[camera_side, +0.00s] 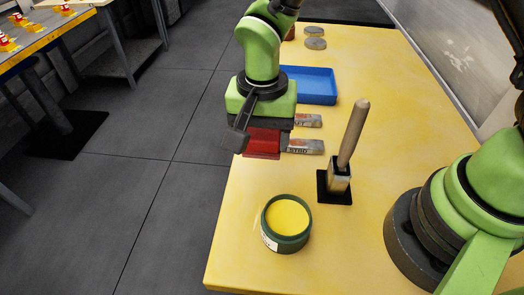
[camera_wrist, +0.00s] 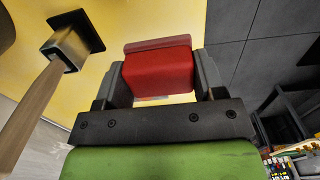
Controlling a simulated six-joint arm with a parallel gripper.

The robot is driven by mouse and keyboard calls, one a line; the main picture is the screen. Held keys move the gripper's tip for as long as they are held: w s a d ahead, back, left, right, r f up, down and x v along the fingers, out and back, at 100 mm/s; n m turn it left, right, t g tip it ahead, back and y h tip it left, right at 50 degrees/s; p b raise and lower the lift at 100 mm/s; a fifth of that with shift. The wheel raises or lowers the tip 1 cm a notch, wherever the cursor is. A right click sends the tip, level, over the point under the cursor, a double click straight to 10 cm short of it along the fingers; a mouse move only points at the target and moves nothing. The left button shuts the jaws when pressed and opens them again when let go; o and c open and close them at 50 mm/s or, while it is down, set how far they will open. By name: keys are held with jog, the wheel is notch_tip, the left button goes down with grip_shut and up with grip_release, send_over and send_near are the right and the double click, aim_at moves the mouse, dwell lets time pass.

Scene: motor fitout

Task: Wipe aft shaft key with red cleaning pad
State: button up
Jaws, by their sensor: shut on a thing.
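My gripper (camera_side: 262,138) is shut on the red cleaning pad (camera_side: 263,142), low over the left edge of the yellow table in the side view. In the wrist view the red pad (camera_wrist: 158,72) sits between the two dark fingers of my gripper (camera_wrist: 157,80). Two flat grey metal pieces with lettering lie just right of the pad, a nearer one (camera_side: 306,147) and a farther one (camera_side: 309,121). My gripper partly covers them, and I cannot tell which is the aft shaft key. I cannot tell whether the pad touches anything.
A wooden-handled tool (camera_side: 353,135) stands upright in a square holder (camera_side: 338,181). A green tub of yellow paste (camera_side: 287,222) is at the front. A blue tray (camera_side: 312,85) and grey discs (camera_side: 315,43) lie farther back. The right middle of the table (camera_side: 400,110) is clear.

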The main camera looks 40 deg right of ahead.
jog(key=shift+r, duration=0.4)
